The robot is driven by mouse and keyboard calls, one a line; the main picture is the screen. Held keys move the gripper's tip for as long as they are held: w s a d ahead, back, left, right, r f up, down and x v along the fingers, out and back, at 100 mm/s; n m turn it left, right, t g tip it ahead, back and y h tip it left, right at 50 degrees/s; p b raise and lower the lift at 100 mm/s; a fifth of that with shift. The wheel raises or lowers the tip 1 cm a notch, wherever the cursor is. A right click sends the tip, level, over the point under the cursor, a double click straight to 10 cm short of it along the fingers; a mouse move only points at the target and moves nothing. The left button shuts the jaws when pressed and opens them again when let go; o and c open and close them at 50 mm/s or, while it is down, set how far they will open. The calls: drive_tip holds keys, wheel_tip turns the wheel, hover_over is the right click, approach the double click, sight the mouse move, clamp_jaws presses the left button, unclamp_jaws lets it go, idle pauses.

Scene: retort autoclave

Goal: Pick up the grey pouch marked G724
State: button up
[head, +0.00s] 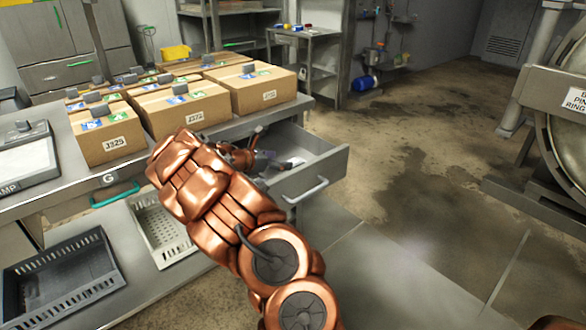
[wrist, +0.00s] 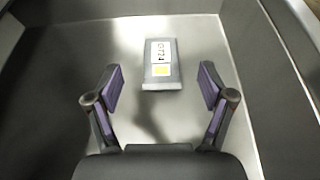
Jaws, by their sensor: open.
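The grey pouch (wrist: 162,78) lies flat on the floor of an open drawer in the wrist view. It has a white label reading G724 and a yellow patch. My gripper (wrist: 160,88) is open above it, one purple-padded finger to each side, and the pouch's near end shows between the fingertips. I see no contact. In the head view the open drawer (head: 323,196) sticks out under the counter, and my arm hides part of it. My gripper (head: 245,158) is mostly hidden behind my arm there. Small items show in the drawer, too unclear to name.
Cardboard boxes (head: 190,107) stand on the counter above the drawer. A black crate (head: 60,275) and a white basket (head: 160,228) are at the lower left. Drawer walls (wrist: 265,70) rise close around the gripper. The floor to the right is open, up to a large round metal vessel (head: 560,118).

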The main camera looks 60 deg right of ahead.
sight(294, 160)
drive_tip(key=x, duration=0.6)
drive_tip(key=shift+a+f+b, duration=0.15)
drive_tip(key=shift+f+b, duration=0.2)
drive_tip(key=shift+b, duration=0.05)
drive_tip(key=shift+s+d+f, duration=0.15)
drive_tip(key=shift+d+f, duration=0.05)
drive_tip(key=shift+d, duration=0.45)
drive_tip(key=c, duration=1.2)
drive_tip(key=shift+c, duration=0.2)
drive_tip(key=shift+r, duration=0.1)
